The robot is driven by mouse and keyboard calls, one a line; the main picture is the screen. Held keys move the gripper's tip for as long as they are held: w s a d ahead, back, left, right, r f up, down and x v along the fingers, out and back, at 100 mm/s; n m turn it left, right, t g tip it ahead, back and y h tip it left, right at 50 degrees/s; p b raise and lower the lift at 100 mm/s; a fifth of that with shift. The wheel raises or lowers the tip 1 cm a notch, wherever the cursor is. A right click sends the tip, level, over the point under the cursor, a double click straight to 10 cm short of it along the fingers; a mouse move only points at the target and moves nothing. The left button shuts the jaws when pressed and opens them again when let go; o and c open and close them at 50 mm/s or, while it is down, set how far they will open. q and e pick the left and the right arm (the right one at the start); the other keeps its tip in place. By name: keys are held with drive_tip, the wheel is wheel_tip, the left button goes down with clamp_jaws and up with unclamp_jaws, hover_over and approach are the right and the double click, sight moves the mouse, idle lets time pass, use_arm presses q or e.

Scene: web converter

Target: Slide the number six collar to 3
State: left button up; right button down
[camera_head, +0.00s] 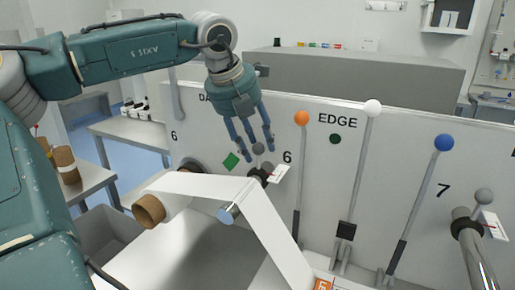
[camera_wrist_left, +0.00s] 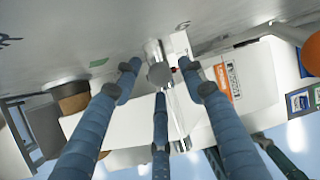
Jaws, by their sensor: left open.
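The number six collar (camera_head: 258,174) is a dark ring on a short shaft of the grey-white panel, beside the black "6". It carries a grey ball knob (camera_head: 258,149) and a white card-like tag (camera_head: 279,174) with small red marks, too small to read. My left gripper (camera_head: 253,147) is open and points down just above the knob, its fingers spread. In the left wrist view the knob (camera_wrist_left: 160,74) sits between the fingertips, with no clear grip on it. The shaft and scale are partly hidden there. My right gripper is not in view.
Orange (camera_head: 301,118), white (camera_head: 372,108) and blue (camera_head: 443,143) knobbed levers stand right of the collar. A white web (camera_head: 266,215) runs over a roller below it. Another collar (camera_head: 467,227) sits by the "7". A brown core (camera_head: 149,210) is at lower left.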

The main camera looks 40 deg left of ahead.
sight(258, 156)
use_arm(q)
drive_tip(key=v, duration=1)
drive_tip(key=w+f+n+g+p, duration=0.1)
drive_tip(key=f+n+p, duration=0.2)
drive_tip(key=n, duration=0.1)
drive_tip(key=w+f+n+g+p, duration=0.1)
drive_tip(key=w+f+n+p, duration=0.1)
drive_tip(key=f+n+p, duration=0.1)
drive_tip(key=w+f+n+p, duration=0.2)
drive_tip(key=f+n+p, duration=0.1)
drive_tip(key=n, duration=0.3)
drive_tip(key=shift+w+a+f+g, duration=0.1)
drive_tip(key=shift+a+f+g, duration=0.15)
drive_tip(key=shift+f+g, duration=0.2)
drive_tip(key=shift+w+f, duration=0.1)
drive_tip(key=shift+f, duration=0.6)
clamp_jaws()
